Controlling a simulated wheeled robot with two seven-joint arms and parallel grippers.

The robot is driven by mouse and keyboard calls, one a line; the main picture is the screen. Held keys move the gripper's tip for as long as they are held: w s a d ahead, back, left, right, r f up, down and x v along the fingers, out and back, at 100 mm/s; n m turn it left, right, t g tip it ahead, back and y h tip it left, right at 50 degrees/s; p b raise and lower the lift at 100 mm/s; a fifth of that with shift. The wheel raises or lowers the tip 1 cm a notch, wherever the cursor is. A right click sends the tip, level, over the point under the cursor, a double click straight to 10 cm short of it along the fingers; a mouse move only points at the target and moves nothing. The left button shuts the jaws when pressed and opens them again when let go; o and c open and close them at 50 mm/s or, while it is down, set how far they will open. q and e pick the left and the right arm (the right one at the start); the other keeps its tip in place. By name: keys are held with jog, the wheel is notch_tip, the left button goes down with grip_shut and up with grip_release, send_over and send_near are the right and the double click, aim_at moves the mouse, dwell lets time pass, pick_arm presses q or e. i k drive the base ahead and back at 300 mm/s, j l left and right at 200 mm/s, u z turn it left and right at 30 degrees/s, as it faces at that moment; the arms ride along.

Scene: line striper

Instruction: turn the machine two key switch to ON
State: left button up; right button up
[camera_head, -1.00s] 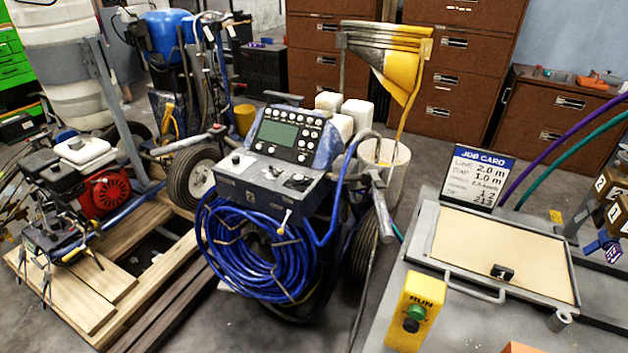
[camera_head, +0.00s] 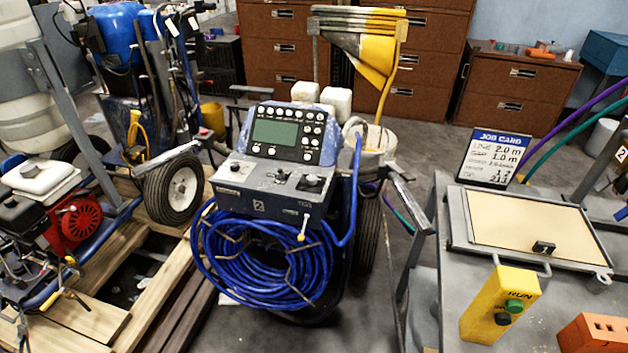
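A coil of blue hose (camera_head: 262,262) hangs below the panel. Neither of my grippers is in view.
A grey bench with a framed tan board (camera_head: 530,228), a yellow RUN button box (camera_head: 500,305) and a job card (camera_head: 493,158) stands at right. Another machine with a red engine (camera_head: 82,222) and wooden planks (camera_head: 160,285) are at left. Brown cabinets (camera_head: 425,65) line the back.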

aim_at(311, 179)
jog(key=i+u, duration=0.25)
jog(key=i, duration=0.3)
jog(key=i+l+u, duration=0.25)
jog(key=i, duration=0.35)
jog(key=i+l+u, duration=0.15)
jog(key=i+l, duration=0.05)
